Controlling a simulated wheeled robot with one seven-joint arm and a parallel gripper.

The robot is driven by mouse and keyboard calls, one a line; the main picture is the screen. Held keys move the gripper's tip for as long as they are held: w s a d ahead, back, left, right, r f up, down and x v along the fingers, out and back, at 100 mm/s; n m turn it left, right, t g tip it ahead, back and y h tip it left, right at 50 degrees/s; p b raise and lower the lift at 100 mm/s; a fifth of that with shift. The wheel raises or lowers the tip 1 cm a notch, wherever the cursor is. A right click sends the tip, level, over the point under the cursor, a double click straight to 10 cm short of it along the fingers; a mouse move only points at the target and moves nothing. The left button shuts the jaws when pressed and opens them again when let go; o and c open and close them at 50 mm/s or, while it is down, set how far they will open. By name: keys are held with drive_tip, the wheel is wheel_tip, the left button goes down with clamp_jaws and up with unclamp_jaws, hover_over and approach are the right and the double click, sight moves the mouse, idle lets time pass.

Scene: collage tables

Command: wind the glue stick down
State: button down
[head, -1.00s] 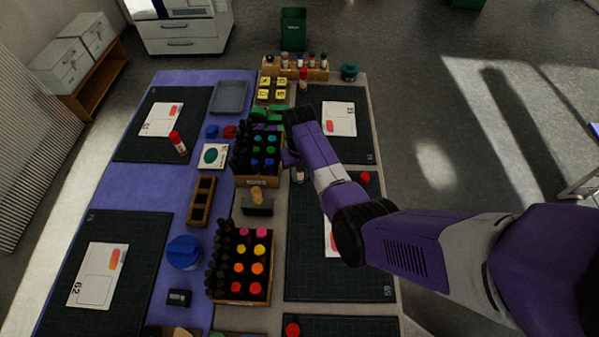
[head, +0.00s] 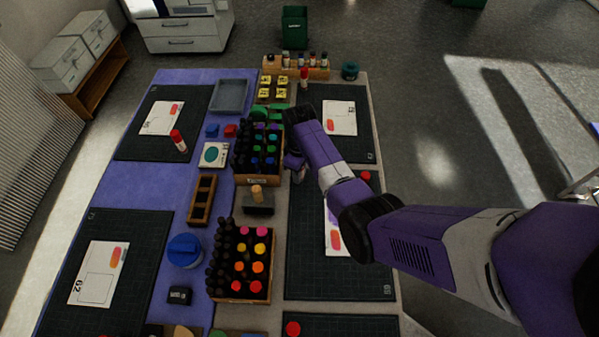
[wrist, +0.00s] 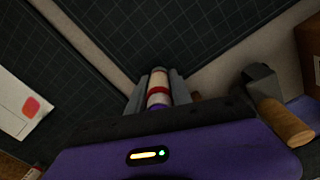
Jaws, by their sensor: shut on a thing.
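My gripper (wrist: 158,94) is shut on a glue stick (wrist: 158,76) in the wrist view. The stick has a pale barrel, a red band and a purple part nearest my gripper. Its far end points at the gap between two dark mats, and I cannot tell how far any glue stands out. In the head view my gripper (head: 296,163) is just right of the upper bottle crate, mostly hidden by my arm.
The bottle crate (head: 258,181) stands left of my gripper, with another crate (head: 243,290) nearer. A wooden-handled tool (head: 257,193) lies between them; its handle (wrist: 287,124) shows close at right in the wrist view. Red-capped glue sticks stand on the left mat (head: 178,141) and far back (head: 304,77).

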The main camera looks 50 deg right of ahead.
drive_tip(key=n, duration=0.5)
drive_tip(key=shift+s+f, duration=0.1)
drive_tip(key=shift+s, duration=0.05)
idle(0.4)
drive_tip(key=c, duration=1)
unclamp_jaws()
drive_tip(key=m, duration=0.6)
drive_tip(key=shift+m, duration=0.4)
drive_tip(key=m, duration=0.7)
drive_tip(key=shift+d+m, duration=0.1)
drive_tip(key=shift+m, duration=0.2)
